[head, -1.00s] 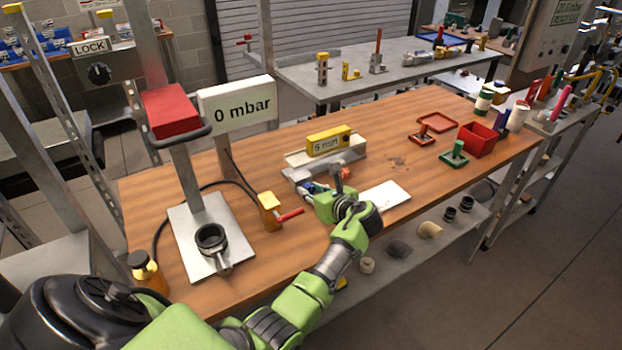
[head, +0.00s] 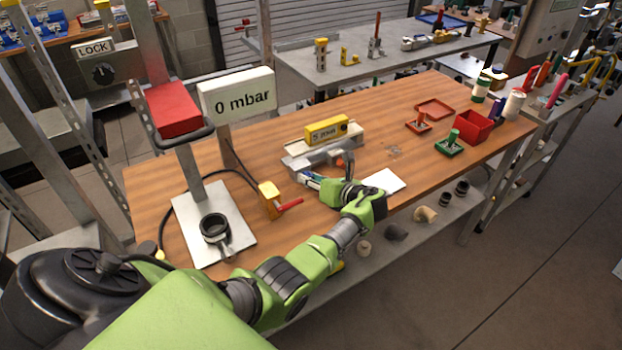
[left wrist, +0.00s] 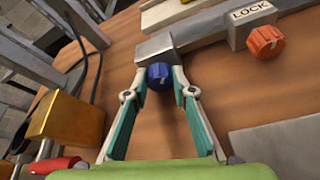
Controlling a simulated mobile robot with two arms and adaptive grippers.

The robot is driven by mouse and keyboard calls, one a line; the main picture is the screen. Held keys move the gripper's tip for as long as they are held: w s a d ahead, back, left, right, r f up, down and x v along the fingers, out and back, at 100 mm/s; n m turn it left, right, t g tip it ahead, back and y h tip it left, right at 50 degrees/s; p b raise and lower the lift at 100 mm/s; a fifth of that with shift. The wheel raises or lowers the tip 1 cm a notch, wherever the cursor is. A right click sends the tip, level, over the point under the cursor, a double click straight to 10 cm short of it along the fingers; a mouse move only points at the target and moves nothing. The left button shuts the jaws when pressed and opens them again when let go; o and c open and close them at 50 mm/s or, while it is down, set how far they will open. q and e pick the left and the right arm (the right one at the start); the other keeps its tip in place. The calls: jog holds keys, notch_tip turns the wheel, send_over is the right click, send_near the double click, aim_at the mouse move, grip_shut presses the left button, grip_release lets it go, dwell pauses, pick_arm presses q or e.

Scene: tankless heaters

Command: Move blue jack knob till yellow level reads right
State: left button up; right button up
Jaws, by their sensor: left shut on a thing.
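The blue jack knob (left wrist: 159,75) sits on the end of a grey metal block, between my left fingertips in the left wrist view. My left gripper (left wrist: 160,82) is shut on it, one finger on each side. In the head view my left gripper (head: 318,183) reaches the front of the grey jack (head: 315,162) and hides the knob. The yellow level (head: 327,130) lies on top of the jack; its small label starts with a 5, and the rest is too small to read surely. My right gripper is not in view.
An orange knob (left wrist: 265,41) beside a LOCK label is right of the blue knob. A yellow block with a red handle (head: 270,195) stands left of my gripper. A white plate (head: 384,182) lies to the right. A 0 mbar display (head: 238,95) stands behind.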

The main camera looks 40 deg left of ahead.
pick_arm(q)
jog(key=shift+a, duration=0.1)
jog(key=o, duration=1.1)
jog(key=v, duration=1.2)
